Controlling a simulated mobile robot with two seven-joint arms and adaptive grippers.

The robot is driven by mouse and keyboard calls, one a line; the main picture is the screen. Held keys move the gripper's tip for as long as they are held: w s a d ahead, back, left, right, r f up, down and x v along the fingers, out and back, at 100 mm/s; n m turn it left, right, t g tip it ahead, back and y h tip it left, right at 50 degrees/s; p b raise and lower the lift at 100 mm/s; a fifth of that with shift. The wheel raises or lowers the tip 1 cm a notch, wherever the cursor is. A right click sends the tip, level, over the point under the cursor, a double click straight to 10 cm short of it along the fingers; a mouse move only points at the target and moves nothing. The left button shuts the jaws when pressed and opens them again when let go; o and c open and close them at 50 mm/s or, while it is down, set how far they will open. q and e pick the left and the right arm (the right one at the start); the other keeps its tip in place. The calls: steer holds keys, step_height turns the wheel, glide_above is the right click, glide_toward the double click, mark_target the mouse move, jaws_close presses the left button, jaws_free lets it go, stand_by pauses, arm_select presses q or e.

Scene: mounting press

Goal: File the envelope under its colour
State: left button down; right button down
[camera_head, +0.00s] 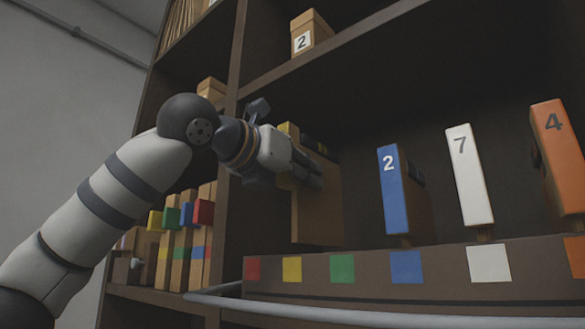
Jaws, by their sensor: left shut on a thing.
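My left gripper (308,168) reaches in from the left and is shut on a flat brown panel (317,215), which looks like the envelope. It hangs upright below the fingers, above the left part of the label strip. No colour mark shows on its visible face. The strip (440,268) carries red (252,268), yellow (292,269), green (342,268), blue (406,267), white (489,263) and orange (576,255) squares. Above it stand a blue divider marked 2 (394,195), a white one marked 7 (468,180) and an orange one marked 4 (560,155). My right gripper is out of view.
A yellow piece (289,130) shows behind my gripper, partly hidden. A box marked 2 (308,35) stands on the upper shelf. Files with coloured tops (186,235) fill the left bay beyond an upright. A grey rail (300,310) runs along the front.

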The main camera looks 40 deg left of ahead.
mark_target(301, 221)
arm_select(q)
steer(key=shift+w, duration=0.4)
steer(key=shift+f, duration=2.15)
steer(key=shift+f, duration=1.85)
steer(key=c, duration=1.6)
jaws_free()
steer(key=shift+s, duration=0.1)
steer(key=s, duration=1.2)
steer(key=shift+a, duration=0.45)
